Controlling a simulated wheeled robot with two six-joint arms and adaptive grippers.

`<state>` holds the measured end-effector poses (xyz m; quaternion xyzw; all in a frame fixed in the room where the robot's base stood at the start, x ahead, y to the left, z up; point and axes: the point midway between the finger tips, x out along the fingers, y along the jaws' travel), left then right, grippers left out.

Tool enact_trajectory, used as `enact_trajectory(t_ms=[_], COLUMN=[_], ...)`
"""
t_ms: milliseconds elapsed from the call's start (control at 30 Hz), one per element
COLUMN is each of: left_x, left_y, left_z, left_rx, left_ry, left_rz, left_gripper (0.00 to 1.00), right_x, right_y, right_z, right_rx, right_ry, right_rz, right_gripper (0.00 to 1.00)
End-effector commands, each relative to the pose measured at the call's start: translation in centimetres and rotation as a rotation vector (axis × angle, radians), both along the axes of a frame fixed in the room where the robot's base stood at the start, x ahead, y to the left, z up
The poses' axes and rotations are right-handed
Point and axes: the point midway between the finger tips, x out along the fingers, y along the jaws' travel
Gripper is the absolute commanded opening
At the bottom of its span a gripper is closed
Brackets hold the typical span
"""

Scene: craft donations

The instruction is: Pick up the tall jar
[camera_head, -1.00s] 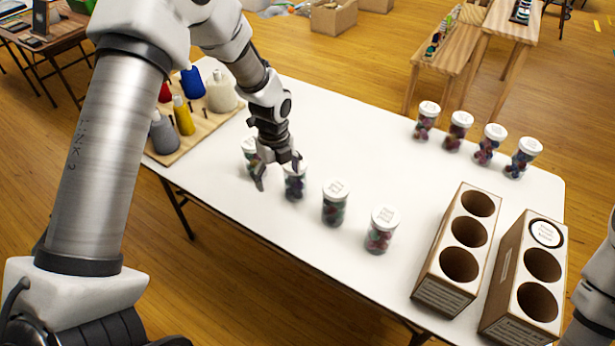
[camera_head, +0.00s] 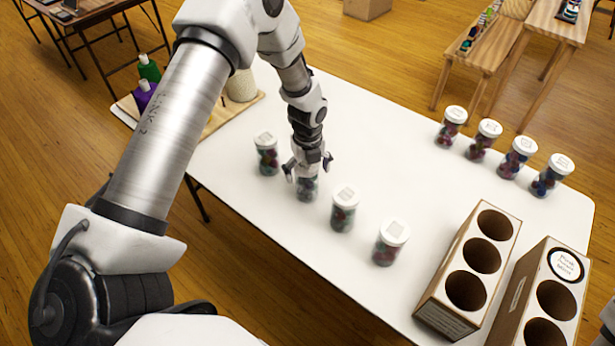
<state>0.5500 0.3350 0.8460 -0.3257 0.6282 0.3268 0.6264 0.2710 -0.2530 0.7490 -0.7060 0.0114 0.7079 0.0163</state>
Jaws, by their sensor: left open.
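Clear jars with white lids and dark coloured contents stand upright in two rows on the white table. In the near row are a leftmost jar (camera_head: 266,155), a second jar (camera_head: 307,188), a third jar (camera_head: 344,211) and a rightmost jar (camera_head: 390,243). The far row, at the right, includes a jar (camera_head: 451,127) and a jar (camera_head: 552,175). I cannot tell from their heights which is the tall one. My left gripper (camera_head: 308,171) is open, pointing down over the second near jar, its fingers around the top and hiding the lid. My right gripper is out of view.
A wooden board (camera_head: 222,117) with spools lies at the left. The table (camera_head: 390,150) is clear between the rows.

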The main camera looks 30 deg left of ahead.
Motion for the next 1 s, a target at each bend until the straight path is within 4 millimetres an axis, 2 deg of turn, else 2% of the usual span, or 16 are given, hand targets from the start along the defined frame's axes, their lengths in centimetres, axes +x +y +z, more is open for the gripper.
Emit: enact_trajectory(t_ms=[100, 133, 267, 300, 333, 767, 1000], left_x=[0.0, 0.0, 0.0, 0.0, 0.0, 0.0, 0.1], left_y=[0.0, 0.0, 0.0, 0.0, 0.0, 0.0, 0.0], left_z=[0.0, 0.0, 0.0, 0.0, 0.0, 0.2, 2.5], left_rx=[-0.001, 0.0, 0.0, 0.0, 0.0, -0.001, -0.001], left_ry=[-0.001, 0.0, 0.0, 0.0, 0.0, 0.001, -0.002], left_rz=[0.0, 0.0, 0.0, 0.0, 0.0, 0.001, 0.001], left_gripper=[0.95, 0.91, 0.45, 0.31, 0.28, 0.28, 0.28], right_x=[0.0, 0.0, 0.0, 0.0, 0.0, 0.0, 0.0], right_y=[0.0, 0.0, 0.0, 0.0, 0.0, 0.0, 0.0], right_z=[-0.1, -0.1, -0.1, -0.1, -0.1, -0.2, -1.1], right_rx=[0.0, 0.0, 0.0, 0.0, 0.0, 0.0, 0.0], right_ry=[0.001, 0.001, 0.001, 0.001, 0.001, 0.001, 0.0], right_rz=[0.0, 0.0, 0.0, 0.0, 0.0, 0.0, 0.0], right_gripper=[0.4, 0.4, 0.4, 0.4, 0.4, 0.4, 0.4])
